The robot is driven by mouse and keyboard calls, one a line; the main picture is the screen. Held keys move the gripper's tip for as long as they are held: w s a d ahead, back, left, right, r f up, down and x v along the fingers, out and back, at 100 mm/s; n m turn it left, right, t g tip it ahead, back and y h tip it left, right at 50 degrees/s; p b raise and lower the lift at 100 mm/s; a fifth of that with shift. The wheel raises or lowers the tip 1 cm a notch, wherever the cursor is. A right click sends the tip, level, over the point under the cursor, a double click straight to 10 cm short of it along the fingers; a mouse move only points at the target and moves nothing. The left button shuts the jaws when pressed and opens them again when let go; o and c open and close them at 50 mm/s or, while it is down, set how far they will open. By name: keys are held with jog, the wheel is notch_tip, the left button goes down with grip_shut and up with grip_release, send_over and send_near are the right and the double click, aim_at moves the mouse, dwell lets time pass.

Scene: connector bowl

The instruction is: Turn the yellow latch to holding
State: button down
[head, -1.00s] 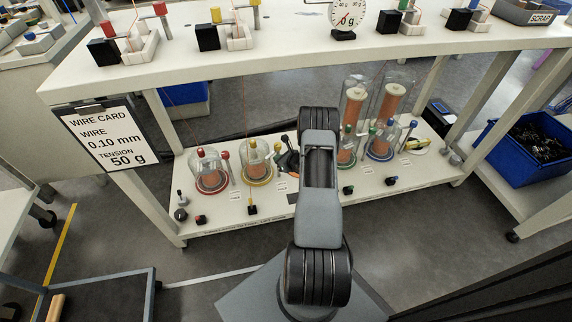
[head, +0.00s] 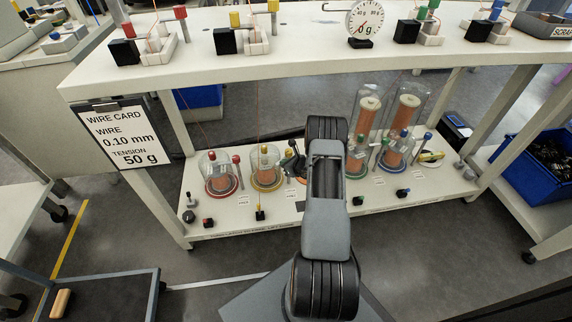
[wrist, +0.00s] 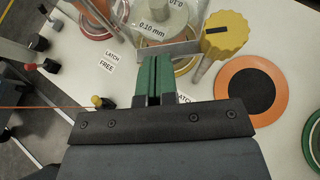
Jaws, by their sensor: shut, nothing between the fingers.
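A flat grey bar (wrist: 168,53) reaches left from near this knob; I take the two as the yellow latch. My gripper (wrist: 152,62) is shut and empty, its green fingers close to the bar; whether they touch it I cannot tell. A "LATCH FREE" label (wrist: 109,60) lies left of the fingers; another latch label is partly hidden behind my gripper. In the head view the yellow knob (head: 277,149) stands beside its spool (head: 265,168); my arm hides the gripper.
An orange disc (wrist: 251,91) with a black centre lies right of the fingers. A small black block with a yellow top (wrist: 97,102) stands left, by an orange wire. Red (head: 220,174) and taller covered spools (head: 405,120) stand nearby. The upper shelf (head: 300,64) overhangs behind.

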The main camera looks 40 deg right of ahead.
aim_at(272, 159)
jog(key=shift+w+a+b, duration=0.3)
jog(key=shift+w+b, duration=0.1)
jog(key=shift+b, duration=0.1)
jog(key=shift+w+a+b, duration=0.2)
jog(key=shift+w+b, duration=0.4)
jog(key=shift+w+a+b, duration=0.2)
jog(key=shift+w+b, duration=0.4)
jog(key=shift+w, duration=0.2)
